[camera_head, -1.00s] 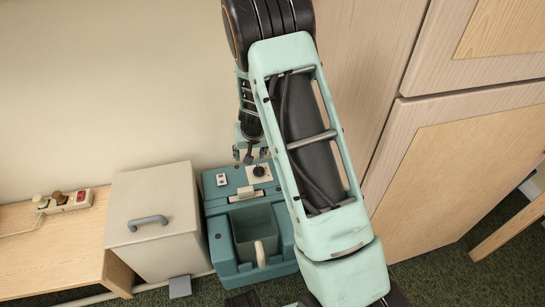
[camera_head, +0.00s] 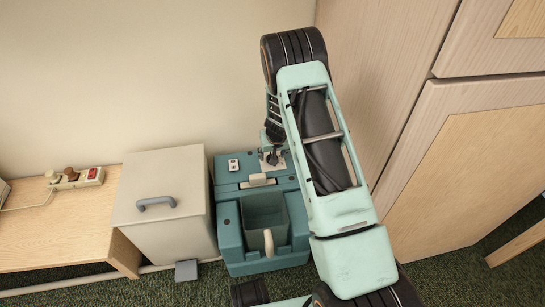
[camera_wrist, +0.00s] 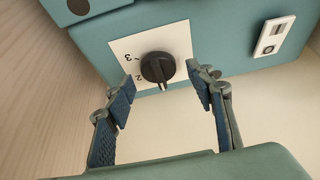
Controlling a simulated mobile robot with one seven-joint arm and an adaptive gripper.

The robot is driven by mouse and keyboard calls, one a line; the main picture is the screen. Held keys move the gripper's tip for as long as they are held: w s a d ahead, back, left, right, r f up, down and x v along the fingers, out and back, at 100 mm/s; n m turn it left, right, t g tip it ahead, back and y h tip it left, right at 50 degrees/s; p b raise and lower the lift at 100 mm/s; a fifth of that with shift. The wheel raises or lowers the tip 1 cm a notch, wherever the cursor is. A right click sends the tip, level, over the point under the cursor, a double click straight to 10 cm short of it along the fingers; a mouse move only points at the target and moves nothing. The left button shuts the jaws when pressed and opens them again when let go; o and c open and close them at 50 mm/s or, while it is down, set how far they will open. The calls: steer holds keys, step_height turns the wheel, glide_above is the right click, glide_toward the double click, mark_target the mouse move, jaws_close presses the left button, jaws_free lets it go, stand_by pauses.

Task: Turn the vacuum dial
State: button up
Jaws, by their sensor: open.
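The vacuum (camera_head: 232,186) is a teal boxy machine on the floor with an open grey bin in front. Its dial is a black round knob (camera_wrist: 158,68) on a white plate (camera_wrist: 120,50) in the wrist view. The numbers 3 and 2 show beside the knob, and its raised grip points toward the lower edge of the picture. My gripper (camera_wrist: 163,90) is open, with one finger on each side of the knob and gaps on both sides. In the head view, my gripper is over the white plate and partly hides the dial.
A white switch panel (camera_wrist: 272,36) sits beside the dial plate. A cream lidded box (camera_head: 160,205) and a low wooden bench (camera_head: 60,225) stand left of the vacuum. A wooden cabinet (camera_head: 445,150) rises close on the right. The wall is close behind.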

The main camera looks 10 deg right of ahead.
steer(key=shift+w+f, duration=0.1)
steer(key=shift+f, duration=0.1)
steer(key=c, duration=1.2)
steer(key=shift+o, duration=0.2)
